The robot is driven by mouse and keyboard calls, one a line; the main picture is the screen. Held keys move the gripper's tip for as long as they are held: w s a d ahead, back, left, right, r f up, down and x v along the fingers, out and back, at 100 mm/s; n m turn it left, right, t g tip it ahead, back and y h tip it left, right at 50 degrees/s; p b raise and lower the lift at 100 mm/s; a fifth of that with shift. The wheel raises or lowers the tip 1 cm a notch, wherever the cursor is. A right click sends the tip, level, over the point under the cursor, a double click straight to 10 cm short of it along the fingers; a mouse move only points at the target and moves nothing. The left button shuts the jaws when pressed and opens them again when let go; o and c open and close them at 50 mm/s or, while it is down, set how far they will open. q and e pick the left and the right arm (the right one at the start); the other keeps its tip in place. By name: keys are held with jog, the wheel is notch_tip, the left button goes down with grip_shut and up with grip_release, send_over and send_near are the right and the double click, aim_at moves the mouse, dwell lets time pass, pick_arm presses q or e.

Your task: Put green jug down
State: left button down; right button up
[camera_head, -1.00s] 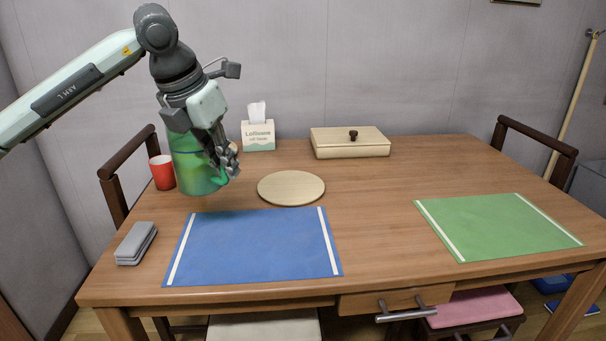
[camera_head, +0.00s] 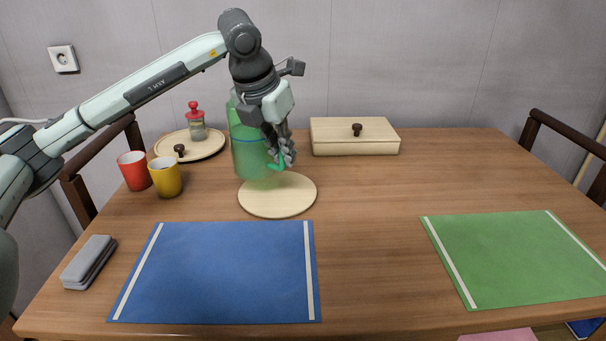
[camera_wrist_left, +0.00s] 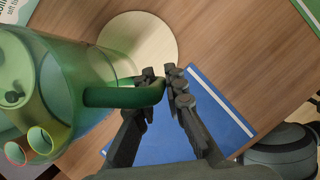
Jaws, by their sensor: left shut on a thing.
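My left gripper (camera_head: 283,162) is shut on the jug's handle, at the right side of the jug. In the left wrist view the handle (camera_wrist_left: 124,96) reaches between my left fingers (camera_wrist_left: 160,88), and the jug's body fills the left side. The round board (camera_wrist_left: 140,45) lies beyond it. My right gripper is not in view.
A red cup (camera_head: 134,171) and a yellow cup (camera_head: 165,177) stand left of the jug. A round tray (camera_head: 208,148) with a shaker (camera_head: 196,122) is behind them. A lidded wooden box (camera_head: 340,140) stands right. Blue (camera_head: 215,272) and green mats (camera_head: 520,258) lie in front.

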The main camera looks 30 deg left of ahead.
pick_arm(q)
jog(key=w+d+f, duration=0.1)
jog(key=f, duration=0.1)
jog(key=w+d+f, duration=0.1)
jog(key=f, duration=0.1)
jog(key=w+f, duration=0.1)
jog(key=shift+w+d+f+p, duration=0.3)
jog(key=shift+d+f+p, duration=0.1)
jog(key=shift+f, duration=0.35)
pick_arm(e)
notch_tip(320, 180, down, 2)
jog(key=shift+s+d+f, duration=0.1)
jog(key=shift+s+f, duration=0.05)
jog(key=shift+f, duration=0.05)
pick_arm(q)
jog(key=shift+f, duration=0.1)
jog(key=c, duration=1.9)
grip_release()
jog(key=o, duration=0.3)
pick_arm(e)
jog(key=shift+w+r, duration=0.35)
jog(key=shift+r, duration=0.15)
